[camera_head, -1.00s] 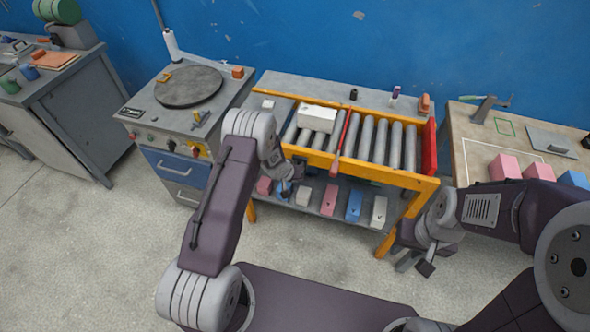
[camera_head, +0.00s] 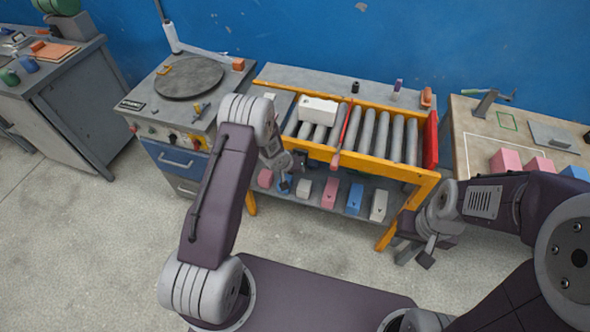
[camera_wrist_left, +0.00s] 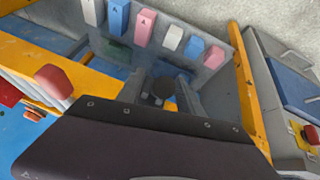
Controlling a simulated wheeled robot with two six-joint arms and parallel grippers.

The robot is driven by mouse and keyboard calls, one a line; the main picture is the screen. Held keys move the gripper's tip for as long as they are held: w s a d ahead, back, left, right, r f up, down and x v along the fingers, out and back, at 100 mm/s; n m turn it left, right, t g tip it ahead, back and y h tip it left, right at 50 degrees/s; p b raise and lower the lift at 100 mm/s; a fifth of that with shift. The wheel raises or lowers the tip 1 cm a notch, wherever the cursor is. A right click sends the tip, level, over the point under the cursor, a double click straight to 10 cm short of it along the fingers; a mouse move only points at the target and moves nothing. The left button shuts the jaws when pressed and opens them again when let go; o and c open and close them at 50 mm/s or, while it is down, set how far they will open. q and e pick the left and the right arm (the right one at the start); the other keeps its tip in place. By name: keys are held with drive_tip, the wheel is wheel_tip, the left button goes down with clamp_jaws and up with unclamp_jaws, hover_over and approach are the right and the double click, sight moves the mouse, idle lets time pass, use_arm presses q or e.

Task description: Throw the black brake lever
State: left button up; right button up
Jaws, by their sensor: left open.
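A dark round knob-like part (camera_wrist_left: 163,88) shows between my left fingers in the left wrist view; I cannot tell for sure that it is the black brake lever. A small dark shape (camera_head: 300,159) shows beside my left gripper (camera_head: 286,170) in the head view, under the front rail of the roller table (camera_head: 385,172). My left gripper is open, with its fingers (camera_wrist_left: 164,92) pointing toward the table's lower shelf. Contact cannot be judged. My right gripper (camera_head: 416,257) hangs off to the right, low over the floor, with its fingers apart and empty.
A red lever (camera_head: 346,135) crosses the rollers, near a white block (camera_head: 318,111). Several coloured blocks stand on the lower shelf (camera_head: 312,195). A turntable cabinet (camera_head: 188,78) stands at left and a workbench (camera_head: 470,120) at right. The floor in front is clear.

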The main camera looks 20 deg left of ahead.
use_arm(q)
drive_tip(key=v, duration=0.7)
drive_tip(key=shift+p, duration=0.3)
drive_tip(key=w+d+r+t, duration=0.1)
drive_tip(key=w+r+t, duration=0.15)
drive_tip(key=r, duration=0.75)
drive_tip(key=s+r+y, duration=0.1)
drive_tip(key=s+r, duration=0.4)
drive_tip(key=r, duration=0.1)
drive_tip(key=s+f+g, duration=0.1)
drive_tip(key=s+g, duration=0.2)
drive_tip(key=s, duration=0.7)
drive_tip(key=s+f+m+g, duration=0.1)
drive_tip(key=s+g, duration=0.3)
drive_tip(key=s, duration=0.6)
drive_tip(key=shift+s+a+f, duration=0.2)
drive_tip(key=shift+s+f, duration=0.2)
drive_tip(key=shift+f, duration=0.05)
